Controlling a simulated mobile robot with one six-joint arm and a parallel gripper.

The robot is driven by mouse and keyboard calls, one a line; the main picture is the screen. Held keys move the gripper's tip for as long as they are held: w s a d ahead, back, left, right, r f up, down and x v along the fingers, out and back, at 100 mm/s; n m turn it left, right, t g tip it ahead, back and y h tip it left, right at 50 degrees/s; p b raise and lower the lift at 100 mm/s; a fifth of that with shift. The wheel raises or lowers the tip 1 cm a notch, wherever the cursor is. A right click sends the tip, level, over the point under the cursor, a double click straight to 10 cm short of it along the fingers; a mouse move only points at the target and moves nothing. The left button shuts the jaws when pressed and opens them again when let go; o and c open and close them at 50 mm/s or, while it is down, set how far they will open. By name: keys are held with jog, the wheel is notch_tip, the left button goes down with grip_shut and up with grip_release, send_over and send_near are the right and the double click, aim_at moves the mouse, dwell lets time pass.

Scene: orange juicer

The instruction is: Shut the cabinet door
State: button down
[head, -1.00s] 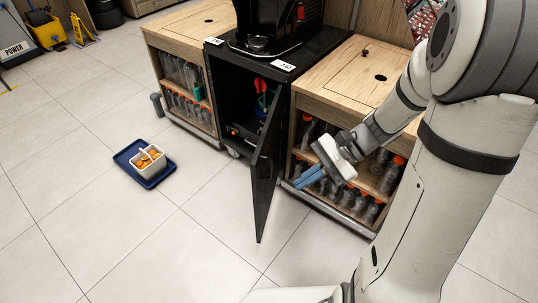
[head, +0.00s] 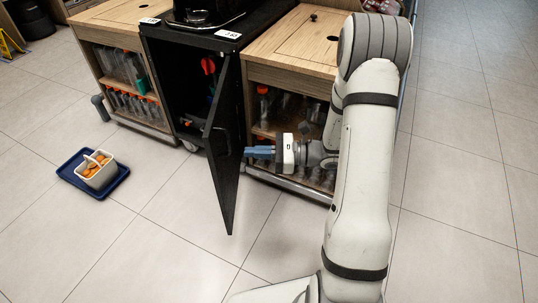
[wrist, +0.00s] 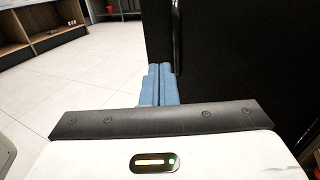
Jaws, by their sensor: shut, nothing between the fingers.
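The black cabinet door (head: 222,150) stands wide open, swung out toward the front from the black cabinet (head: 178,75). Its dark handle shows on the outer face, and in the wrist view the door (wrist: 240,60) fills the right half with the handle (wrist: 178,38) upright near its left edge. My gripper (head: 248,152) is to the right of the door, on its outer side, with blue fingers shut and empty, pointing left at the door. In the wrist view the fingertips (wrist: 160,70) are close to the door below the handle. I cannot tell whether they touch it.
Wooden shelf units with bottles stand on both sides, the left one (head: 125,75) and the right one (head: 285,90) behind my arm. A blue tray (head: 68,172) with a white basket (head: 97,172) of oranges lies on the floor at left. Open floor (head: 160,240) lies in front.

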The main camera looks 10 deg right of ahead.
aim_at(215, 151)
jog(key=b+x, duration=0.2)
jog(key=x, duration=0.4)
jog(key=shift+a+f, duration=0.1)
jog(key=shift+a, duration=0.15)
jog(key=shift+w+a, duration=0.2)
jog(key=shift+a, duration=0.5)
